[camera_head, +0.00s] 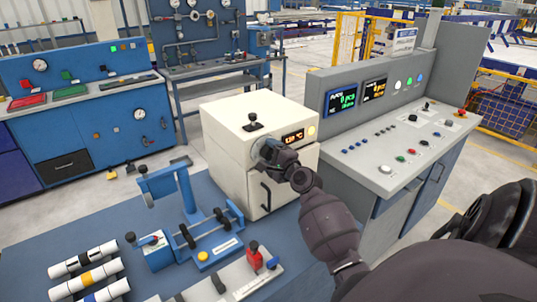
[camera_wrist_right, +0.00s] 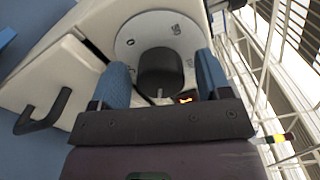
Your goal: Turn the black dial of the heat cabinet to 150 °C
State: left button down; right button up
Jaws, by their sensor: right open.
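The heat cabinet (camera_head: 224,150) is a cream box on the blue bench, with a black handle on its front door. Its small orange display (camera_head: 292,137) appears to read about 130 °C. My left gripper is not in view.
A blue pipe fixture (camera_head: 190,212) and several banded pipes (camera_head: 88,258) are on the bench at left. A grey control console (camera_head: 390,150) stands right of the cabinet. The cabinet's door handle (camera_head: 265,196) sticks out below my right gripper.

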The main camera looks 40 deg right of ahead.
jog(key=s+a, duration=0.1)
jog(key=s, duration=0.9)
jog(key=shift+b, duration=0.45)
jog(key=shift+s+a, duration=0.1)
